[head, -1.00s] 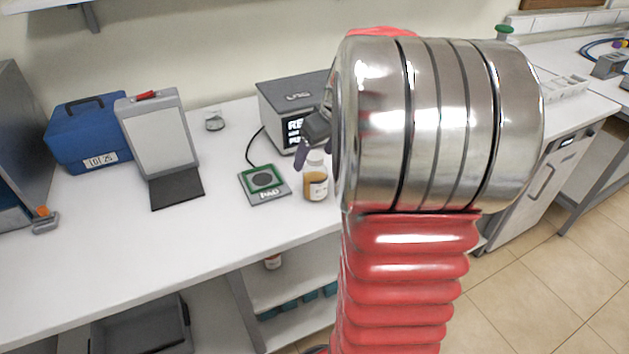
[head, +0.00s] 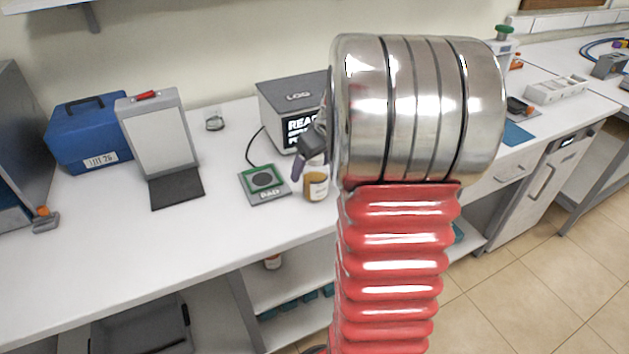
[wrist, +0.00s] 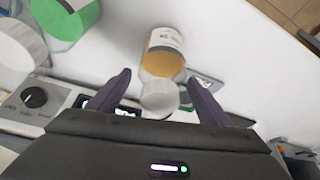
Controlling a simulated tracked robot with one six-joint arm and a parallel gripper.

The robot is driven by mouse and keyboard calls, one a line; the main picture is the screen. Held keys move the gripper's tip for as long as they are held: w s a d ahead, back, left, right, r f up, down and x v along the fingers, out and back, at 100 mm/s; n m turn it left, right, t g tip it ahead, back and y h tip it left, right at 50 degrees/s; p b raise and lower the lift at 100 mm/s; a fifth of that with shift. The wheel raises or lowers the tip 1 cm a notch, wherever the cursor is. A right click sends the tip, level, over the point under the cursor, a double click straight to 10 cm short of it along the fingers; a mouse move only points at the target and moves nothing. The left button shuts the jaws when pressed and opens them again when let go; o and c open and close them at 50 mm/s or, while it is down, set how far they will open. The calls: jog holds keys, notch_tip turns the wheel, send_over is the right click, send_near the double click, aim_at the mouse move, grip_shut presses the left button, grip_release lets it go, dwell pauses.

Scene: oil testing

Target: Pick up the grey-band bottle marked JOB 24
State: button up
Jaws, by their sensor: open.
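An amber bottle with a white label and pale cap stands on the white bench right of the green pad; its body (head: 316,186) shows in the head view. In the wrist view the bottle (wrist: 164,52) lies between my two dark fingers, its cap nearest the palm. Its label is too small to read, so I cannot confirm JOB 24 or a grey band. My gripper (wrist: 160,77) is open, with a finger on either side of the bottle and gaps showing. In the head view, my gripper (head: 311,178) is partly hidden by my arm.
The green pad device (head: 264,183) and a grey box with a display (head: 290,110) stand close by. A white-panelled stand (head: 158,135) and blue case (head: 88,135) are further left. A green-topped container (wrist: 72,18) shows in the wrist view.

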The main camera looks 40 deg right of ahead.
jog(key=c, duration=1.4)
jog(key=shift+r, duration=0.15)
notch_tip(320, 180, up, 10)
jog(key=shift+f, duration=0.1)
dwell(0.6)
